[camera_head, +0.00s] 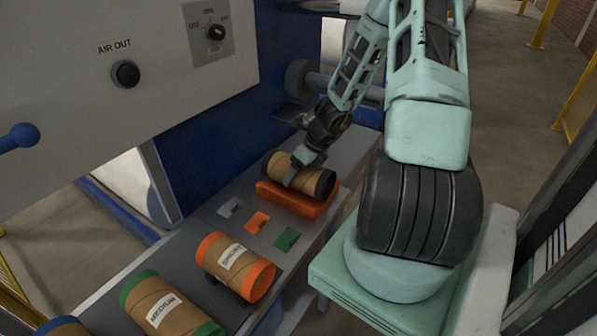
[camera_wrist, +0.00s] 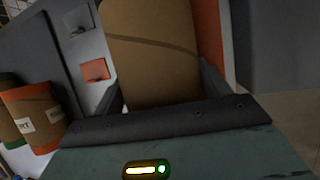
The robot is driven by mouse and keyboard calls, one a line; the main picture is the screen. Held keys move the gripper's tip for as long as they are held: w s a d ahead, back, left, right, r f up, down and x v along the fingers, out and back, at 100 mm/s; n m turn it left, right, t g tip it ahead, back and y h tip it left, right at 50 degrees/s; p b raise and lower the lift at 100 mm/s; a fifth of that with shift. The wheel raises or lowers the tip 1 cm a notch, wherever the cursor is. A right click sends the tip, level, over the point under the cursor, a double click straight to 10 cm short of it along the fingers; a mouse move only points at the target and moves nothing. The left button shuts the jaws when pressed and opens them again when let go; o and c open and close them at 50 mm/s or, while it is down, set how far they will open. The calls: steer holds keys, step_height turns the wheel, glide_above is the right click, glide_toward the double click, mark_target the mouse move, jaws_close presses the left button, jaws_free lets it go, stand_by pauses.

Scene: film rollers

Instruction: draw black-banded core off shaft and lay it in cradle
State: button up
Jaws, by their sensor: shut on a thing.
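The black-banded core (camera_head: 288,172) is a brown cardboard tube with black ends. In the head view it lies in or just above the orange cradle (camera_head: 298,203) on the grey bench; I cannot tell if it bears its full weight there. My gripper (camera_head: 304,165) is shut on the core from above, around its middle. In the wrist view the brown core (camera_wrist: 155,55) fills the space between the fingers, with an orange cradle side (camera_wrist: 207,35) to its right. The shaft (camera_head: 318,78) sticks out from the blue machine behind my gripper and looks bare where visible.
An orange-banded core (camera_head: 236,262) and a green-banded core (camera_head: 168,308) lie on the bench to the front left. Flat white, orange and green tags (camera_head: 257,222) lie between them and the cradle. The machine panel (camera_head: 120,60) with knobs stands behind the bench.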

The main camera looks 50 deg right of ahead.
steer(key=shift+s+f+b, duration=0.1)
steer(key=shift+f+b, duration=0.35)
steer(key=shift+f, duration=0.15)
stand_by(0.6)
steer(key=o, duration=1.2)
steer(key=shift+a, duration=0.1)
steer(key=shift+c, duration=0.2)
steer(key=shift+s, duration=0.1)
steer(key=shift+f, duration=0.1)
steer(key=p+v, duration=0.4)
steer(key=v, duration=1.4)
steer(key=shift+w, duration=0.25)
steer(key=shift+a, duration=0.15)
